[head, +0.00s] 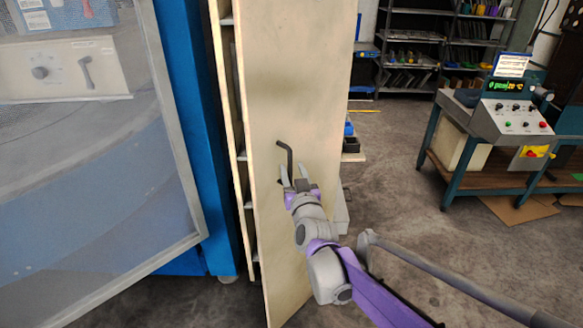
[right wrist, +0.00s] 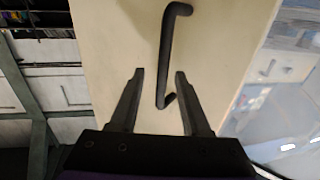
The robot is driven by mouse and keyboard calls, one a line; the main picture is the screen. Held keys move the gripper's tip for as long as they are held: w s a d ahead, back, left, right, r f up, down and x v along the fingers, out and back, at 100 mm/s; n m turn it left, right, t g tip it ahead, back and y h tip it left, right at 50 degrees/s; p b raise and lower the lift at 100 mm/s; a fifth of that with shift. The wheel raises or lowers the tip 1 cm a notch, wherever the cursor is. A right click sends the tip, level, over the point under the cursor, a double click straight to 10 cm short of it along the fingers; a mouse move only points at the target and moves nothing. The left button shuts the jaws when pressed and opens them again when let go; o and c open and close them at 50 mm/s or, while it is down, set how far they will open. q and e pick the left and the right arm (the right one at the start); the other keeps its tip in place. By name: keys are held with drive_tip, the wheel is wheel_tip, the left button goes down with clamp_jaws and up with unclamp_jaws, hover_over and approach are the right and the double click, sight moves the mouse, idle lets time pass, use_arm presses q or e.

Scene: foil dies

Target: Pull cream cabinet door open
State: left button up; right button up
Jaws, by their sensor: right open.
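The cream cabinet door (head: 300,75) is a tall, pale panel in the middle of the head view. Shelf edges show in a gap along its left side. A dark bar handle (head: 289,158) is on its face; it also shows in the right wrist view (right wrist: 166,50), upright with bent ends. My right gripper (head: 300,174) is open at the handle's lower part. In the right wrist view the fingers (right wrist: 159,72) stand on either side of the handle's lower end, with gaps to both. Whether the bar is deep between them I cannot tell. My left gripper is not in view.
A blue machine (head: 185,130) with a large window stands close on the left. A control console (head: 510,118) on a teal bench is at the right. Dark shelving (head: 410,38) stands at the back. Concrete floor (head: 400,190) is clear between door and bench.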

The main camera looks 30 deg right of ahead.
drive_tip(key=v, duration=0.8)
drive_tip(key=shift+s, duration=0.35)
drive_tip(key=shift+a+r, duration=0.1)
drive_tip(key=shift+a, duration=0.05)
